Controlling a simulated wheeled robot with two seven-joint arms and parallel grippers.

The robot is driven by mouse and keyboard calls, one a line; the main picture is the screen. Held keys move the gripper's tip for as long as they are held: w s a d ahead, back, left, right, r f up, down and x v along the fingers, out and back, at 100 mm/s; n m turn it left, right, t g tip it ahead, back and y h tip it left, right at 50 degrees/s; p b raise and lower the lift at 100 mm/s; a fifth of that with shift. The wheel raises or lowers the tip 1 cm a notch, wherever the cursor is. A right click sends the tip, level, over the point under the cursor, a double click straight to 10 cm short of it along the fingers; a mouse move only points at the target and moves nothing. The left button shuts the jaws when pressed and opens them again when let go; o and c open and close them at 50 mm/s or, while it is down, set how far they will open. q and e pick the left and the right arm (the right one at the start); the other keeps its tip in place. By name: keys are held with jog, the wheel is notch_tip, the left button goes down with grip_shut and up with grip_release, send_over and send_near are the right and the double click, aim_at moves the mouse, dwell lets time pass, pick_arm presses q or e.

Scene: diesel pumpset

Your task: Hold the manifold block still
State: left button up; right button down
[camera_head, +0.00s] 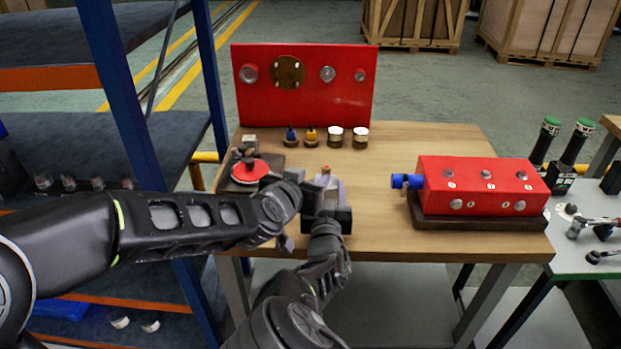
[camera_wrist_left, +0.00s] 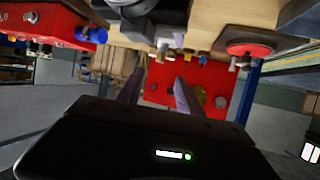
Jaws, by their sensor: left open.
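A long red block (camera_head: 480,185) with several round ports and a blue fitting (camera_head: 400,181) sits on a dark base at the table's right. A small grey piece with a brass-coloured top (camera_head: 326,177) stands upright mid-table. I cannot tell which is the manifold block. My left gripper (camera_head: 292,180) is just left of the grey piece. In the left wrist view, the left gripper's fingers (camera_wrist_left: 158,92) are apart with nothing between them. My right gripper (camera_head: 326,208) is at the grey piece, and its fingers cannot be made out. The red block also shows in the left wrist view (camera_wrist_left: 45,22).
A red panel (camera_head: 340,102) stands at the table's back, with small parts in front. A red disc (camera_head: 250,171) on a dark base is left of my left gripper. A blue-post shelf (camera_head: 115,70) is at the left. Bare wooden table (camera_head: 420,140) lies behind the red block.

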aim_at(326, 167)
pick_arm(q)
jog(key=shift+w, duration=0.1)
jog(key=x, duration=1.2)
jog(key=shift+f, duration=0.1)
jog(key=shift+c, duration=0.3)
grip_shut()
jog(key=shift+c, duration=0.8)
grip_release()
